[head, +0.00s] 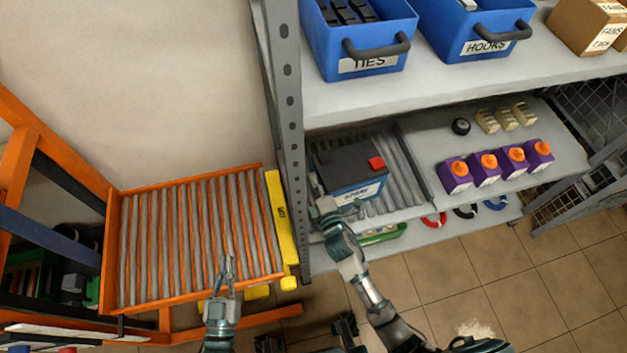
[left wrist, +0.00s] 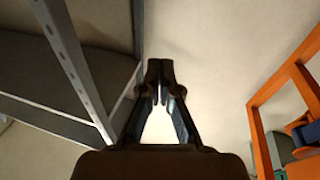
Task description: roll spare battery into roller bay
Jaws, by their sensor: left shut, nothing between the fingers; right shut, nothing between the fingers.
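The battery (head: 350,168), a dark grey block with a red terminal cap and a blue label, sits on grey rollers (head: 405,178) on the middle shelf, just right of the shelf post. My right gripper (head: 317,188) is shut and empty at the battery's left side; whether it touches cannot be told. My left gripper (head: 229,268) is shut and empty over the front right part of an empty orange-framed roller deck (head: 190,238). In the left wrist view the left fingers (left wrist: 160,75) are together. The pictures do not show which rollers are the task's bay.
A yellow bar (head: 280,225) and the perforated post (head: 291,130) stand between deck and shelf. Blue bins (head: 358,38) sit on the upper shelf. Purple boxes with orange caps (head: 483,168) stand right of the shelf rollers. The tiled floor (head: 490,265) is mostly clear.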

